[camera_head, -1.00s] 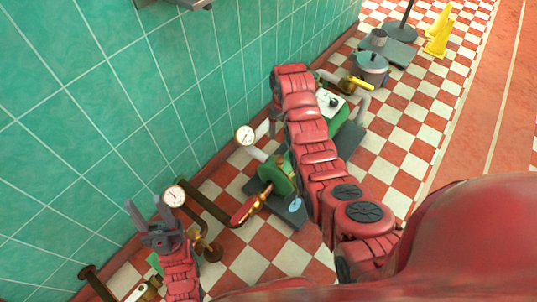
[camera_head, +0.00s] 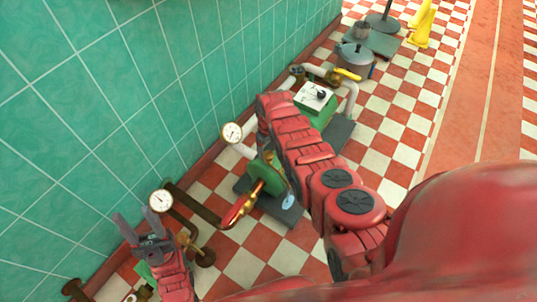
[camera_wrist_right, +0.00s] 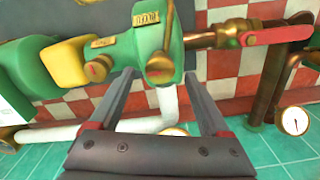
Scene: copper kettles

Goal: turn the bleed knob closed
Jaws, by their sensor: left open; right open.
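In the right wrist view a round brass knob (camera_wrist_right: 160,68), which looks like the bleed knob, sits on the green pump body (camera_wrist_right: 152,38). My right gripper (camera_wrist_right: 160,80) is open, its two dark fingers pointing towards the pump, with the knob between the tips in the picture. I cannot tell whether they touch it. My left gripper (camera_head: 134,217) is open and empty near the tiled wall.
A red lever handle (camera_wrist_right: 277,35) is on the brass pipe beside the pump. Pressure gauges (camera_head: 232,132) (camera_head: 161,201) stand near the wall. A green box with a white dial panel (camera_head: 314,96) is behind my right arm.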

